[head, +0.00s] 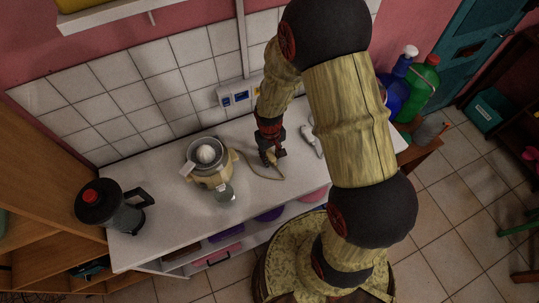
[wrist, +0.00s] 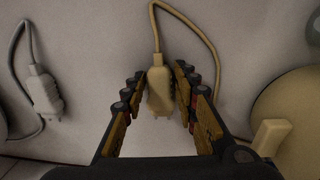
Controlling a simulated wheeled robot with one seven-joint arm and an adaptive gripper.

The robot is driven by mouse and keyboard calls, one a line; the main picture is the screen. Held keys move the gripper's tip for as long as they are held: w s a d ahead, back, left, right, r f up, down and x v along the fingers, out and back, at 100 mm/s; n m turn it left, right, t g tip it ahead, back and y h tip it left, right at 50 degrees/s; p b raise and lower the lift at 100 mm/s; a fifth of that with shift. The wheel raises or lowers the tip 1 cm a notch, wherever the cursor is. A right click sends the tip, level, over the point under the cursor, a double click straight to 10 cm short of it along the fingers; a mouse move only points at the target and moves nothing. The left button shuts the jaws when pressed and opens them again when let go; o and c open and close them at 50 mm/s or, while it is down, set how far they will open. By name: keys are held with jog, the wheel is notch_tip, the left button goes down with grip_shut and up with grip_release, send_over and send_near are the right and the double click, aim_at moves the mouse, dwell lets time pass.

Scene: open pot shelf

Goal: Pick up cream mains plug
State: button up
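The cream mains plug (wrist: 160,92) lies on the white counter in the wrist view, its cord curving up and away to the right. My gripper (wrist: 160,76) is around it, with one finger on each side. The fingers look open, with a narrow gap beside the plug. In the head view my gripper (head: 271,157) points down at the counter, and the cream cord (head: 262,174) shows beside it. The plug itself is mostly hidden there by my gripper.
A grey plug (wrist: 43,92) with its cord lies to the left in the wrist view. A dark jug (head: 112,207) stands at the counter's left end. A tiled wall (head: 150,95) runs behind.

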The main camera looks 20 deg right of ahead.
jog(key=c, duration=0.6)
grip_shut()
